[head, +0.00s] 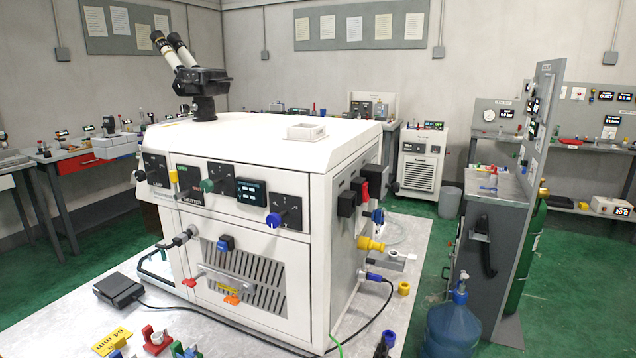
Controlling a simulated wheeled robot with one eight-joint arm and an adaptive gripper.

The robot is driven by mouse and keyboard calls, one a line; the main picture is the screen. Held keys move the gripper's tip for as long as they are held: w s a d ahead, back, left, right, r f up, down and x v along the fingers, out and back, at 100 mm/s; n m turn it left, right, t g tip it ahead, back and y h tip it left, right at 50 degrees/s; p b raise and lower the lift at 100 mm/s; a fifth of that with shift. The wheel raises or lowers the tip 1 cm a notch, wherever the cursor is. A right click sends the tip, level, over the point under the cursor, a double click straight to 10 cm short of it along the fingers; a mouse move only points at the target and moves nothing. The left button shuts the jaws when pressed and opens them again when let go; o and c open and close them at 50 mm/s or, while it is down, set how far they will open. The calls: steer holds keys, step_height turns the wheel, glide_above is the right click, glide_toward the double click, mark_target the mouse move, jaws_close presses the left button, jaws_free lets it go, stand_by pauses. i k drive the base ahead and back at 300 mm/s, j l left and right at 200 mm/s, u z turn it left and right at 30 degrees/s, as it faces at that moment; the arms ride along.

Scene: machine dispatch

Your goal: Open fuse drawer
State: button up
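A white machine cabinet (235,140) stands on a grey platform. Its front has a LAMP panel (157,172), a SHUTTER label, several knobs and a small display (251,191). Below is a slatted vent (245,270) with a metal handle, a blue part (226,243) and orange tabs. The right side carries black blocks (347,203), a red part (364,192), a yellow fitting (370,244) and a blue connector (376,277) with a cable. I cannot tell which part is the fuse drawer or whether it is open. My gripper is not in view.
A binocular eyepiece unit (200,82) and a white tray (306,132) are on the cabinet top. A black pedal (119,290) and small coloured parts lie on the platform. A blue water bottle (453,325) and grey upright panel (510,190) stand right. Green floor shows between.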

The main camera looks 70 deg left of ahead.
mark_target(384, 186)
steer(key=i+j+u, duration=0.1)
steer(key=u, duration=0.35)
steer(key=i+j+u, duration=0.1)
steer(key=u, duration=0.3)
steer(key=i+u, duration=0.2)
steer(key=u, duration=0.25)
steer(key=i+u, duration=0.15)
steer(key=u, duration=0.3)
steer(key=i+l+u, duration=0.15)
steer(key=u, duration=0.25)
steer(key=i+l+u, duration=0.15)
steer(key=u, duration=0.3)
steer(key=i+l+z, duration=0.35)
steer(key=k+l, duration=0.05)
steer(key=l, duration=0.1)
